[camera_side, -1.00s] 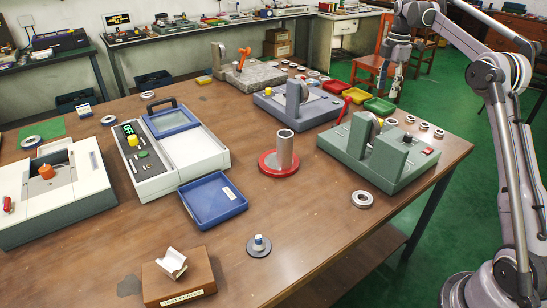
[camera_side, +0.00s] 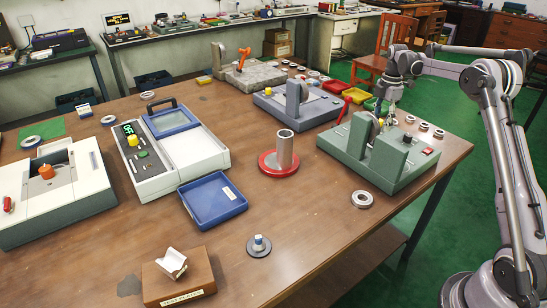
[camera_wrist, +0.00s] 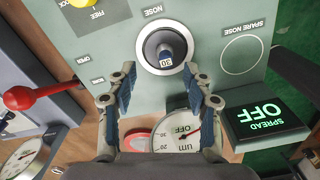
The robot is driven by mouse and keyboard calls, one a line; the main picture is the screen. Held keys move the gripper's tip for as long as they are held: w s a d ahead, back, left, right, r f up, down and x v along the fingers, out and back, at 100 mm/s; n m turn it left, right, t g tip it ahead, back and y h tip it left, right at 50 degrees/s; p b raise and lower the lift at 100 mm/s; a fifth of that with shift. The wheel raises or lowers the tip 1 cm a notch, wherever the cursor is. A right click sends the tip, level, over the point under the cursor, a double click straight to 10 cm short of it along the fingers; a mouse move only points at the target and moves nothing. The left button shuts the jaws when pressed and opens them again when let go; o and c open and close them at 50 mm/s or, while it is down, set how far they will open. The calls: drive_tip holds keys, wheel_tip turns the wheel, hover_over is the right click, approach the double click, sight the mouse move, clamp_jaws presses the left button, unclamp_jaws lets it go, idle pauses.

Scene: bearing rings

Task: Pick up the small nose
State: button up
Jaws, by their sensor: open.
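In the side view my gripper (camera_side: 383,104) is over the back of the green fixture (camera_side: 350,150). The nose is not clear there.
The SPARE NOSE circle (camera_wrist: 245,54) is empty. A lit SPREAD OFF panel (camera_wrist: 265,115), a dial gauge (camera_wrist: 177,132) and a red-knobbed lever (camera_wrist: 20,98) are close by. Pale rings (camera_side: 424,127) lie behind the fixture. The front right of the table is mostly clear.

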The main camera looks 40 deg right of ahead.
drive_tip(key=shift+s+a+f, duration=0.1)
drive_tip(key=shift+s+f, duration=0.1)
drive_tip(key=shift+f, duration=1.2)
drive_tip(key=shift+s+a+f, duration=0.1)
drive_tip(key=shift+s+f, duration=0.05)
drive_tip(key=shift+f, duration=1.2)
drive_tip(key=shift+c, duration=0.3)
clamp_jaws()
